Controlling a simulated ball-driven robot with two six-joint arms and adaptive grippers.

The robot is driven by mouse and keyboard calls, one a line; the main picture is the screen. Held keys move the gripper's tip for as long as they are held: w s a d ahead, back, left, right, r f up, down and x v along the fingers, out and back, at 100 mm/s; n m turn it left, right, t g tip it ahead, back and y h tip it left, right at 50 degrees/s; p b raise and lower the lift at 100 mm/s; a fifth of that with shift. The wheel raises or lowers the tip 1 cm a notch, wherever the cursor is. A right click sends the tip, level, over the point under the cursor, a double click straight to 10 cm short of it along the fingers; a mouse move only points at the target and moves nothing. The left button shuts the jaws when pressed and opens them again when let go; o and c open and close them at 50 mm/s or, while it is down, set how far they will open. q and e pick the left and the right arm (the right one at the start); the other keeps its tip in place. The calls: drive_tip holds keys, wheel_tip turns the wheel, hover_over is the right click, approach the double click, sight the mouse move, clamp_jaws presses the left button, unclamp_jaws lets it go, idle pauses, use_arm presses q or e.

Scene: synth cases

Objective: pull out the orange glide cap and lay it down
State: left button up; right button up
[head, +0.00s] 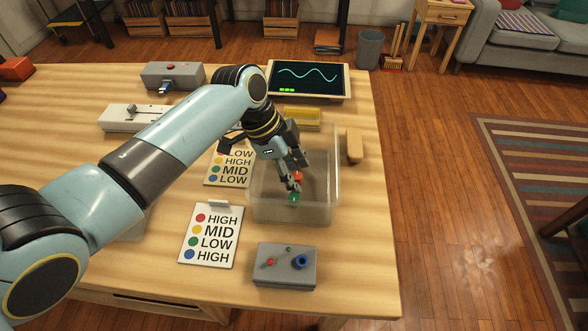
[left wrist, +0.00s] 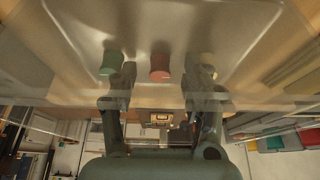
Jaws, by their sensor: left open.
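The orange-red cap (head: 298,176) shows inside the clear bin (head: 322,214), close to the fingertips of my left gripper (head: 291,181). In the left wrist view the orange-red cap (left wrist: 160,67) appears between the two open fingers of my left gripper (left wrist: 164,84), with no visible contact. A green cap (left wrist: 110,63) and a pale yellowish cap (left wrist: 207,62) appear on either side of it, partly behind the fingers. The green cap (head: 294,197) also shows in the head view; the pale one is hidden there. My left gripper reaches down into the bin. My right gripper is not in view.
Label cards (head: 210,236) lie left of the bin, and a grey knob box (head: 285,266) stands in front. A white slider box (head: 130,117), a yellow tray (head: 301,116) and a screen (head: 308,78) stand behind. A wooden block (head: 354,146) is right of the bin.

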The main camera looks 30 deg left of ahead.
use_arm(q)
drive_tip(key=v, duration=1.2)
drive_tip(key=shift+d, duration=0.1)
